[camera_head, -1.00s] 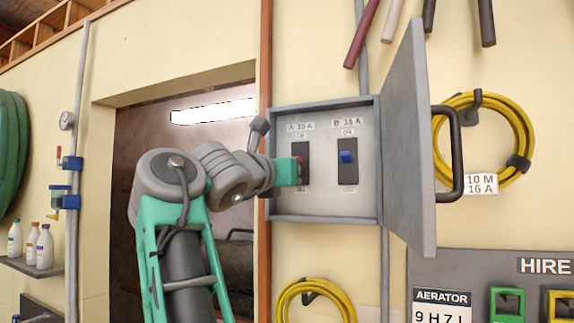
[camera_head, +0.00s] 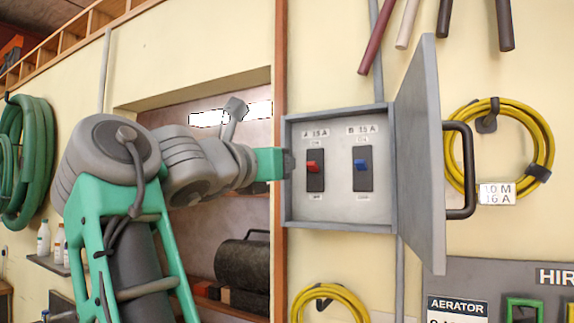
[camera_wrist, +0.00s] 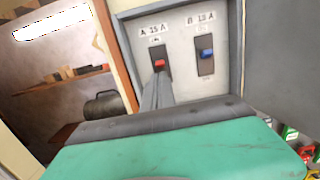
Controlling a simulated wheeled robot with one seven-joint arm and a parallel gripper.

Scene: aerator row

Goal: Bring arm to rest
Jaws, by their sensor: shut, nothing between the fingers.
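My gripper (camera_head: 288,163) is shut and empty, just left of the open switch box (camera_head: 340,217). In the wrist view my gripper (camera_wrist: 157,92) points at the box, its tips seen below the red switch. The red switch (camera_head: 314,168), under label A 15 A, and the blue switch (camera_head: 362,165), under label B 15 A, both show on dark plates. The red switch (camera_wrist: 159,63) and blue switch (camera_wrist: 207,53) also show in the wrist view. The tips look apart from the red switch in the head view.
The grey box door (camera_head: 420,150) stands open to the right, with a dark handle (camera_head: 462,170). Yellow cable coils hang at the right (camera_head: 500,150) and below (camera_head: 330,300). A wooden post (camera_head: 280,80) borders the opening behind my arm. Green hose (camera_head: 30,160) hangs far left.

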